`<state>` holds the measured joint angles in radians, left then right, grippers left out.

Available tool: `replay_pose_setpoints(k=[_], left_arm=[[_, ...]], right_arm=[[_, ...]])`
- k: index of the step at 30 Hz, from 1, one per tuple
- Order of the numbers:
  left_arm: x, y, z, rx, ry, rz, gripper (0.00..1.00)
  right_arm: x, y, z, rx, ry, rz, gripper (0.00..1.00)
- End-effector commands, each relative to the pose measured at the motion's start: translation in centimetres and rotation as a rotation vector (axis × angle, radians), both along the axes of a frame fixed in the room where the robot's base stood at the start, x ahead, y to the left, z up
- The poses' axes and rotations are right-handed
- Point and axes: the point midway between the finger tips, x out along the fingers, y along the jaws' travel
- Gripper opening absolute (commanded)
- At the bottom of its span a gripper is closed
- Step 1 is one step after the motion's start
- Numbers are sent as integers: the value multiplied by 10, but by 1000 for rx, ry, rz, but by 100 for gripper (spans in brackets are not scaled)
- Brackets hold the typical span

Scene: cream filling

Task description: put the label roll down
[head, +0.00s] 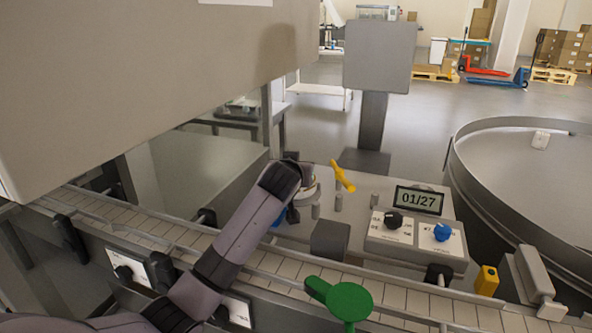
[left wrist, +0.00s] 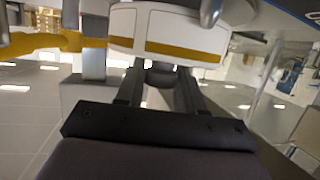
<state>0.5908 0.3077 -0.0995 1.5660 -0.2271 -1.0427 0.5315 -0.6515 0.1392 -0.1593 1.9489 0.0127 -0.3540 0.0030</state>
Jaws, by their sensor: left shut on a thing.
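The label roll (left wrist: 185,32) is white with mustard-yellow bands and fills the upper middle of the left wrist view. In the head view only a small pale part of it (head: 309,181) shows past my wrist. My left gripper (head: 300,185) is shut on the roll, over the grey machine top beyond the conveyor. Its fingers (left wrist: 160,75) reach up to the roll in the left wrist view. The roll's underside contact is hidden in the head view. My right gripper is in neither view.
A yellow lever (head: 342,176) stands just right of my left gripper. A control box (head: 415,238) with knobs and a display (head: 419,201) reading 01/27 are farther right. The conveyor (head: 265,267) crosses in front, with a green knob (head: 349,301). A large round metal tub (head: 520,170) is at right.

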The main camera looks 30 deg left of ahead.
Motion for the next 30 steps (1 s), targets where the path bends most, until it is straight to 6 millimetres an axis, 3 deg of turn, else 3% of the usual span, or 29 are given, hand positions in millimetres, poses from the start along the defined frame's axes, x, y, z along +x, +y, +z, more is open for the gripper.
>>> replay_pose_setpoints(k=[14,15,16,30], left_arm=[[0,0,-9,0,-3,-1,2],[0,0,-9,0,-2,0,50],[0,0,-9,0,-2,0,60],[-4,-2,-2,0,-1,-1,63]], right_arm=[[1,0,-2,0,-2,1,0],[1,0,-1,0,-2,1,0],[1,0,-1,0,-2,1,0],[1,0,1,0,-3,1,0]])
